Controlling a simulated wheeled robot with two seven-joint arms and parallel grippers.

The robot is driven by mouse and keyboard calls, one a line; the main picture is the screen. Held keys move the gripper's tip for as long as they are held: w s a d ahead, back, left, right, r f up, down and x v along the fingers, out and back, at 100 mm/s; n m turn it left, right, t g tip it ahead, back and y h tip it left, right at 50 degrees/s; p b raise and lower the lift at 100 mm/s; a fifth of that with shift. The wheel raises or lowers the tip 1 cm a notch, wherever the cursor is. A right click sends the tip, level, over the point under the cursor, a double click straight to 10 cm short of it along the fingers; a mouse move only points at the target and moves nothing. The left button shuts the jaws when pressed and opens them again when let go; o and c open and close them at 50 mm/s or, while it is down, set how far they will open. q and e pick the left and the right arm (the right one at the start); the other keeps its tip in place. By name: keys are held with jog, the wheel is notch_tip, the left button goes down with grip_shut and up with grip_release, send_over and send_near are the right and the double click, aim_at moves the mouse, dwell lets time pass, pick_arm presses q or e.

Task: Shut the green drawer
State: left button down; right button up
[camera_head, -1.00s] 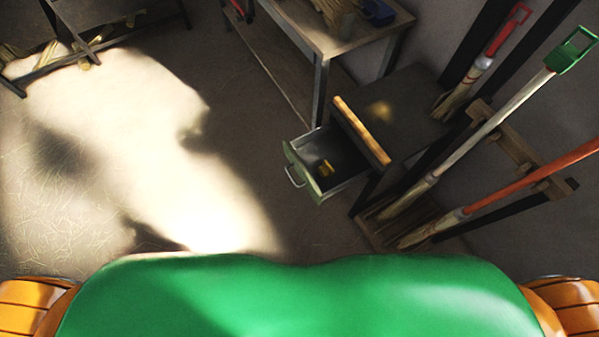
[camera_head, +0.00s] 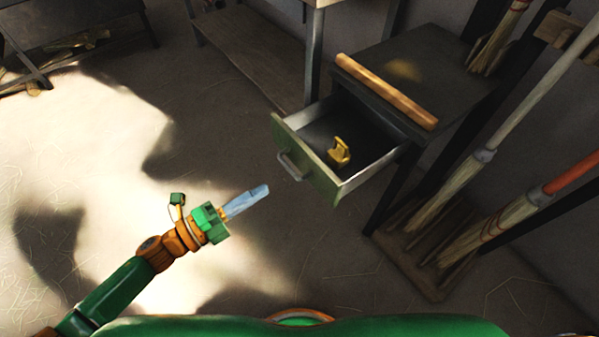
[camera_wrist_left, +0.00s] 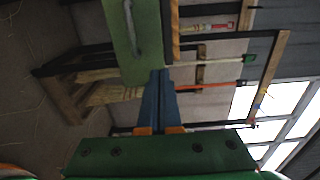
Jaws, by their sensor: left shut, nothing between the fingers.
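The green drawer (camera_head: 310,168) is pulled out of a dark cabinet (camera_head: 420,85). Its front has a metal handle (camera_head: 290,166), and a yellow object (camera_head: 339,152) lies inside. My left gripper (camera_head: 262,190) is shut and empty, its blue-grey fingers pointing toward the drawer front, a little left of and below the handle in the head view. In the left wrist view the fingers (camera_wrist_left: 158,98) overlap the lower edge of the green front (camera_wrist_left: 136,40); whether they touch it I cannot tell. My right gripper is out of view.
A wooden bar (camera_head: 385,90) lies along the cabinet top's front edge. Brooms (camera_head: 470,170) stand in a wooden rack (camera_head: 420,265) at the right. A workbench (camera_head: 250,45) stands behind. The floor left of the drawer is clear.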

aim_at(312, 161)
pick_arm(q)
jog(key=x, duration=1.1)
jog(key=shift+w+d+b, duration=0.1)
jog(key=shift+b, duration=0.2)
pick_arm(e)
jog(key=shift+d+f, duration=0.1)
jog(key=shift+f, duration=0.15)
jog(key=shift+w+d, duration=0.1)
